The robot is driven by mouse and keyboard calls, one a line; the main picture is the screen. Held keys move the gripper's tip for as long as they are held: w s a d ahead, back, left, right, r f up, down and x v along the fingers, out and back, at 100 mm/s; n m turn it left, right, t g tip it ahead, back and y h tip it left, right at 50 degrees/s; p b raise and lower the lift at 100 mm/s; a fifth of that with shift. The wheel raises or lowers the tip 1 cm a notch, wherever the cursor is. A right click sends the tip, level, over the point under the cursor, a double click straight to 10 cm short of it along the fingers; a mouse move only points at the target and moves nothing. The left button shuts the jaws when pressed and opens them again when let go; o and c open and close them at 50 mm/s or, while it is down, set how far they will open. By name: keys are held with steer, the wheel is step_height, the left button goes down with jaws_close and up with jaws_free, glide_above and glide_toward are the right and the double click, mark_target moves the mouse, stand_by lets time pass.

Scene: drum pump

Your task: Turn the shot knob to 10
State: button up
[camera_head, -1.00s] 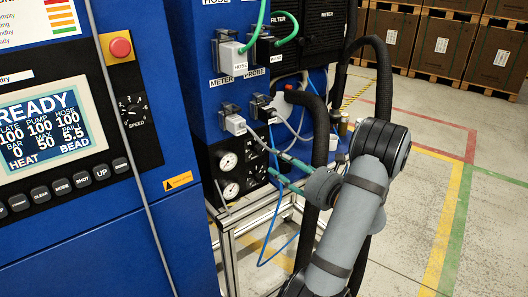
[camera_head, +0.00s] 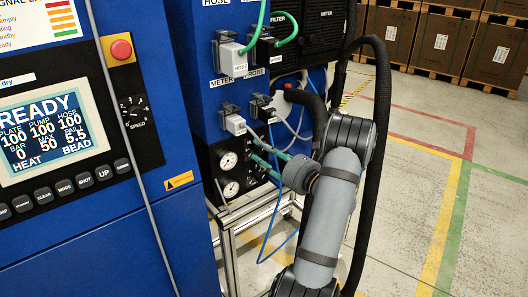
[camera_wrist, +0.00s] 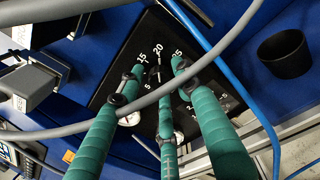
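The shot dial is on a black panel (camera_head: 206,160) low on the blue machine, beside two round gauges (camera_head: 228,160). In the wrist view its numbers 15, 20 and 25 (camera_wrist: 178,53) show, with a small dark knob (camera_wrist: 155,74) below the 20. The knob's setting cannot be read. My gripper (camera_wrist: 157,80) has teal fingers reaching to the dial, with tips apart on both sides of the knob. Whether they touch it cannot be told. In the head view my gripper (camera_head: 262,152) is at the panel's right side, and its tips hide the dial.
A grey cable (camera_wrist: 205,68) and a blue hose (camera_wrist: 235,85) cross in front of the wrist camera. Grey connectors (camera_head: 236,124) hang above the panel. A metal frame (camera_head: 229,240) stands below. The floor at the right (camera_head: 405,200) is clear.

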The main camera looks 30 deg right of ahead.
jaws_close()
